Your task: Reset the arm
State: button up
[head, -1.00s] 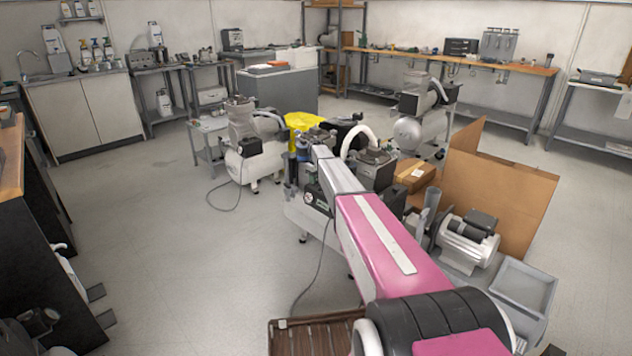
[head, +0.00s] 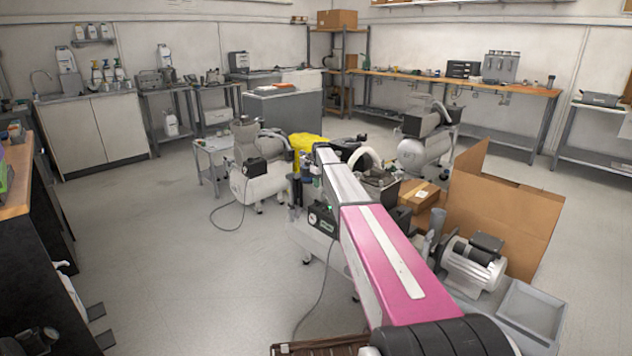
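My pink and grey arm reaches forward from the bottom right of the head view toward the middle of the room. Its far end lies among the compressor parts, and my gripper cannot be made out there. A white compressor (head: 262,186) stands on the floor just left of the arm's far end. A second compressor (head: 418,150) stands further back, to the right. A yellow thing (head: 305,142) lies behind the arm's end.
An open cardboard box (head: 505,210), a motor (head: 470,263) and a grey bin (head: 530,310) are right of my arm. A black cabinet with a wooden top (head: 18,185) stands at the left edge. Benches line the walls. The floor (head: 165,260) at left-centre is clear.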

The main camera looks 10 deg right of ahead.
jog(key=s+f+m, duration=0.2)
jog(key=s, duration=1.6)
jog(key=s+a+f+m, duration=0.1)
jog(key=s+f+m, duration=0.1)
jog(key=s, duration=1.7)
jog(key=s+f+m, duration=0.3)
jog(key=s, duration=1.6)
jog(key=shift+a, duration=0.2)
